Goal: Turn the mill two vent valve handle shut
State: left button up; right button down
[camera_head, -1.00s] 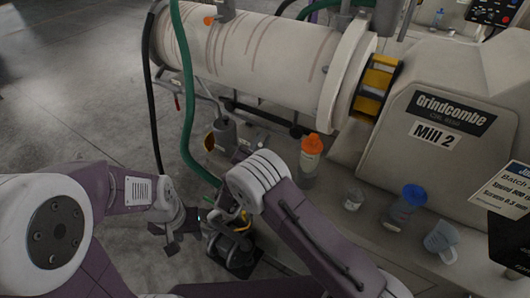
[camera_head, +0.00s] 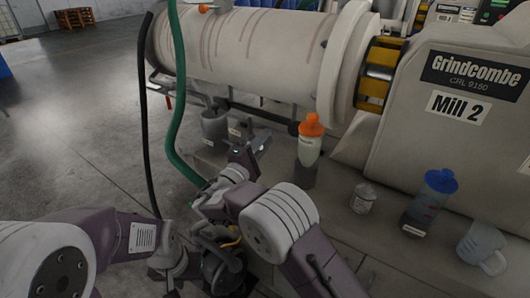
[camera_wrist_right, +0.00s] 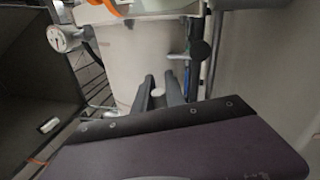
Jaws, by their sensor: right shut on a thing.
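Mill 2 (camera_head: 250,45) has a pale horizontal cylinder and a labelled grey housing (camera_head: 405,130). I cannot tell which fitting is the vent valve handle; a small orange part (camera_head: 204,8) sits on top of the cylinder. My right gripper (camera_head: 248,152) is below the cylinder, between the grey pot and the orange-capped bottle. In the right wrist view its two dark fingers (camera_wrist_right: 159,90) are shut on a small pale thing (camera_wrist_right: 158,92), mostly hidden. My left gripper (camera_head: 164,283) hangs low at the left, its fingers apart, empty and clear of the mill.
A grey pot (camera_head: 214,127) and an orange-capped bottle (camera_head: 309,145) stand near my right gripper. A small white pot (camera_head: 363,198), a blue-capped bottle (camera_head: 432,200) and a jug (camera_head: 482,248) are at the right. A green hose (camera_head: 178,100) hangs at the left. A gauge (camera_wrist_right: 62,38) shows in the wrist view.

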jog(key=shift+s+f+m+h+b, duration=0.1)
jog(key=shift+f+m+h+b, duration=0.4)
jog(key=shift+m+b, duration=0.95)
jog(key=shift+f+n, duration=0.15)
jog(key=shift+n, duration=0.1)
jog(key=c, duration=1.5)
grip_release()
jog(key=shift+o, duration=0.6)
jog(key=shift+b, duration=0.3)
